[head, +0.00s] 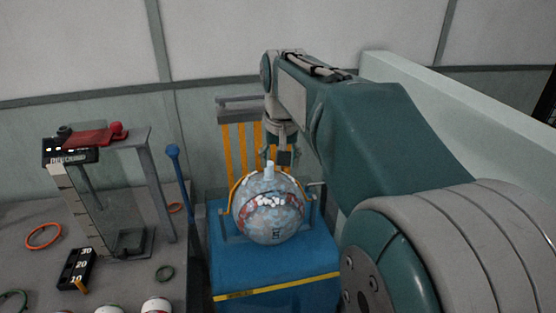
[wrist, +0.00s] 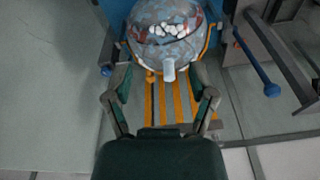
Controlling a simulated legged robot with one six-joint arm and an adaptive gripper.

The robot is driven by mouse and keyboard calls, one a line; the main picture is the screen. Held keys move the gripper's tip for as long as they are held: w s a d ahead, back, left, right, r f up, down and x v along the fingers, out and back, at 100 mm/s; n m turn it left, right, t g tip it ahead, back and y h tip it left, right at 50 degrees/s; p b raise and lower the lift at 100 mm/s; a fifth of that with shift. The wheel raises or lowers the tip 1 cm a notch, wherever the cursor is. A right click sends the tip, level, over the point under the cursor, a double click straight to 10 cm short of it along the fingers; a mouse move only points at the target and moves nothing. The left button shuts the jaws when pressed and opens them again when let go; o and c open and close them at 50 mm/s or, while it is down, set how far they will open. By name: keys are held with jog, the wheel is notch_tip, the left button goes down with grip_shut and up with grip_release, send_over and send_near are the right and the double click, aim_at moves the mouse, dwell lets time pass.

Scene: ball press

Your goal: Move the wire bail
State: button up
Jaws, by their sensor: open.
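The speckled blue-grey ball (head: 268,210) has red and white patches and a pale stub on top. It sits in a grey cradle on a blue stand. The wire bail looks to be the thin orange wire (head: 231,196) along the ball's left side. My gripper (head: 277,158) is above and behind the ball. In the wrist view my gripper (wrist: 160,84) is open and empty, its fingers spread to either side of the stub. Part of the bail is hidden by the ball.
The blue stand (head: 260,268) has a yellow strip along its front. A yellow-slatted rack (head: 228,143) stands behind it. A blue-knobbed lever (head: 174,156) rises at the left. A grey bench (head: 205,290) bears a press frame (head: 158,185), rings and a numbered block (head: 76,268).

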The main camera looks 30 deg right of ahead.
jog(key=shift+w+d+f, duration=0.1)
jog(key=shift+w+d, duration=0.1)
jog(key=shift+d, duration=0.1)
jog(key=c, duration=0.5)
jog(key=shift+w+d+f+m, duration=0.25)
jog(key=shift+w+d+m, duration=0.3)
jog(key=shift+w+m, duration=0.25)
grip_shut()
jog(key=w+d+f+m+t+y, duration=0.1)
jog(key=w+d+f+m+t, duration=0.15)
jog(key=w+d+m, duration=0.45)
jog(key=w+d+f+m+t+y, duration=0.1)
jog(key=w+d+f+m+t, duration=0.2)
jog(key=d+m, duration=0.5)
jog(key=shift+n+g, duration=0.45)
jog(key=shift+n, duration=0.15)
jog(key=x, duration=1.4)
jog(key=shift+w+d+r, duration=0.1)
jog(key=shift+w+r, duration=0.1)
jog(key=shift+w, duration=0.25)
